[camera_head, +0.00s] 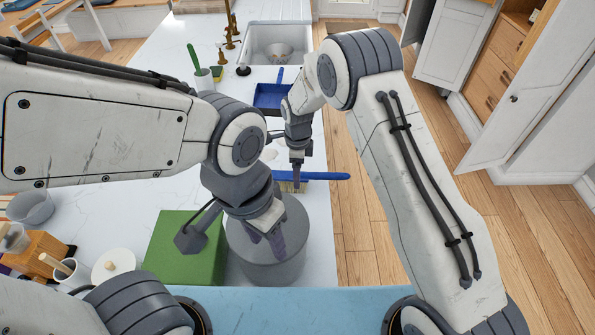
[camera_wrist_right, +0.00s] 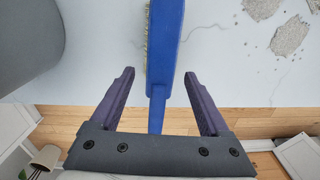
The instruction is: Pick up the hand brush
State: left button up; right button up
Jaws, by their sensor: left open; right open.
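The hand brush has a blue handle (camera_head: 328,176) that reaches toward the counter's right edge, with pale bristles on its left part. In the right wrist view the blue brush (camera_wrist_right: 165,50) runs down the middle, its bristles along the left side. My right gripper (camera_wrist_right: 161,82) is open, with one finger on each side of the brush and gaps between. In the head view my right gripper (camera_head: 297,180) is over the brush and partly hides it. My left gripper (camera_head: 268,242) is open and empty over a grey pot (camera_head: 285,268).
A green box (camera_head: 182,262) stands left of the pot. A blue dustpan (camera_head: 268,98) lies farther back, near the sink (camera_head: 290,38). Small grey debris piles (camera_wrist_right: 290,36) lie beside the brush. Wooden floor (camera_head: 365,210) is right of the counter edge.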

jog(key=shift+f, duration=0.2)
grip_shut()
jog(key=shift+r, duration=0.1)
